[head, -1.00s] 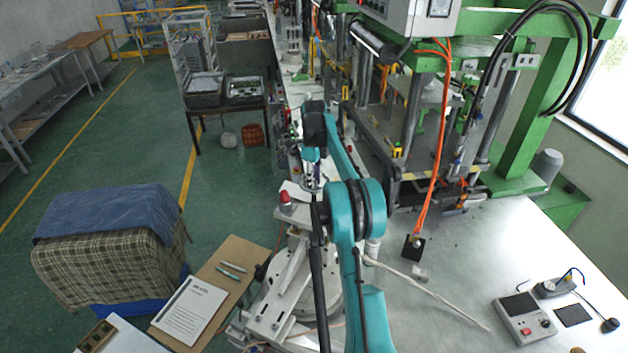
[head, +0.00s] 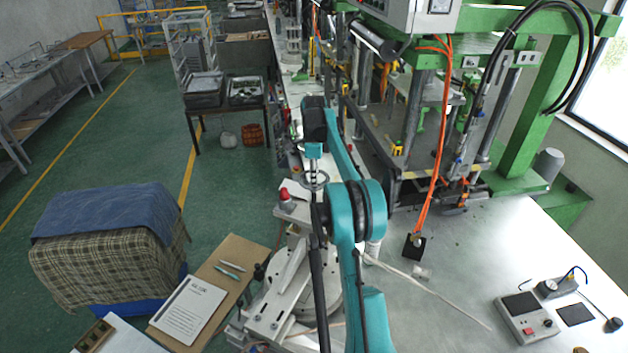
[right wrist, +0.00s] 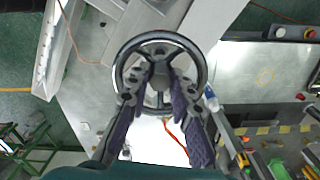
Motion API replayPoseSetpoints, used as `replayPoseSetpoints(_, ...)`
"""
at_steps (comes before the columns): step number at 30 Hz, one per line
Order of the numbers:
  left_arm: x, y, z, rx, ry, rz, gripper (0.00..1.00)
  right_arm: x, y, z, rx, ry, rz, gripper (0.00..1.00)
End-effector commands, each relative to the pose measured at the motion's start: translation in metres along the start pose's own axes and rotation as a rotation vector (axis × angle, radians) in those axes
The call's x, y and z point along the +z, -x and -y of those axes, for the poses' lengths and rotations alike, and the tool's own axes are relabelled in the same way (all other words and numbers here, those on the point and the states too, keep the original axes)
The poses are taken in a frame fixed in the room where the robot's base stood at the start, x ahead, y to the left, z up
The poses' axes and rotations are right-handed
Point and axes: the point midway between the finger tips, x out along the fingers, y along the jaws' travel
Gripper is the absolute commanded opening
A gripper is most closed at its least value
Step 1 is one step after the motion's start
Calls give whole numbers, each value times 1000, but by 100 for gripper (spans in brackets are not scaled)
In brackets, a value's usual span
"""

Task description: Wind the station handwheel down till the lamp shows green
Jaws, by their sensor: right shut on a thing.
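The handwheel (right wrist: 199,66) is a dark ring with spokes and a hub, seen from above in the right wrist view. In the head view it is small and partly hidden by my arm (head: 318,186). My right gripper (right wrist: 160,76) reaches over the wheel with a finger on each side of the hub, shut on the wheel. In the head view the gripper (head: 314,168) points down at the wheel. A red-topped lamp-like piece (head: 284,194) stands just left of the wheel; I see no green light on it. My left gripper is not in view.
A green press frame (head: 530,120) stands at the right, with an orange hose (head: 438,150) hanging down. A small control box (head: 526,318) lies on the pale bench.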

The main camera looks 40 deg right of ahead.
Motion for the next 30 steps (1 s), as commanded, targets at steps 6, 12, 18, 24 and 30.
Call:
replayPoseSetpoints(6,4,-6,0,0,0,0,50,0,-1,0,-1,204,0,0)
replayPoseSetpoints(12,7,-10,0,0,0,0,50,0,-1,0,-1,394,0,0)
replayPoseSetpoints(18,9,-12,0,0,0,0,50,0,0,0,-1,584,0,0)
replayPoseSetpoints(24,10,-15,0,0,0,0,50,0,0,0,-1,774,0,0)
replayPoseSetpoints(30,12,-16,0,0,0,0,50,0,0,0,-1,963,0,0)
